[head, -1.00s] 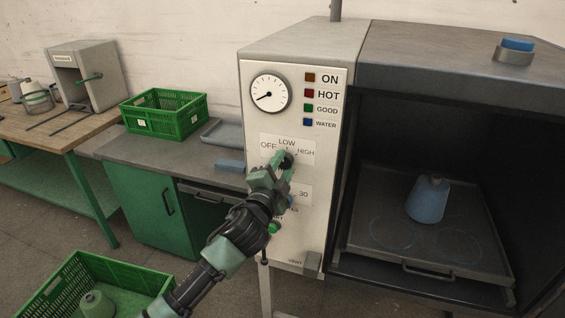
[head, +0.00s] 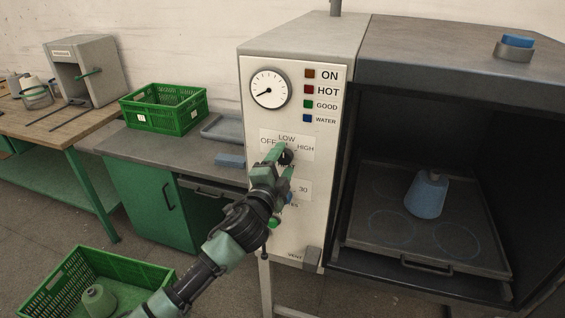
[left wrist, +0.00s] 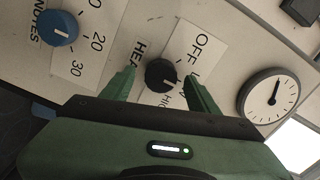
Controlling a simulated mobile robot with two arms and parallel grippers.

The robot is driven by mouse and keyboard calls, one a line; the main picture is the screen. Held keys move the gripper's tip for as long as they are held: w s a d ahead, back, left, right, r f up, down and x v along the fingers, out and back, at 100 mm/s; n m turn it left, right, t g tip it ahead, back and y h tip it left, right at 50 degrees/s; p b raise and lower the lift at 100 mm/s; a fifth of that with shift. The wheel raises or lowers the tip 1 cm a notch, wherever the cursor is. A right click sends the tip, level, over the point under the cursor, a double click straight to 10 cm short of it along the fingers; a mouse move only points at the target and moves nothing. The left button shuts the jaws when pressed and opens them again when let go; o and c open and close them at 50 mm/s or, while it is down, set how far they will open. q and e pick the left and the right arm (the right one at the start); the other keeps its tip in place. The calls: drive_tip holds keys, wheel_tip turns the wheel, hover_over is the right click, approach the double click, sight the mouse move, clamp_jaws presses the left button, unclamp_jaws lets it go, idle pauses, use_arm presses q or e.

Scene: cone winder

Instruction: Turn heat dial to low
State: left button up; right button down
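The heat dial is a black knob (head: 286,157) on the pale front panel (head: 300,225), below the words OFF, LOW and HIGH. In the left wrist view the knob (left wrist: 160,75) lies between the two green fingers of my left gripper (left wrist: 160,88). The fingers are apart, with a gap on each side of the knob. In the head view my left gripper (head: 278,162) is at the panel and partly hides the dial's surroundings. One finger covers most of LOW in the wrist view, and I cannot read the knob's exact setting. My right gripper is not in view.
A blue timer knob (left wrist: 58,27) sits beside the heat dial. A round gauge (head: 269,89) and coloured lamps are above. The open chamber at right holds a blue cone (head: 427,194) on a tray (head: 370,255). A green crate (head: 163,111) stands on the left bench.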

use_arm(q)
drive_tip(key=b+v, duration=0.1)
drive_tip(key=v, duration=0.6)
drive_tip(key=shift+s+a+b, duration=0.15)
drive_tip(key=shift+s+b, duration=0.2)
drive_tip(key=shift+b, duration=0.05)
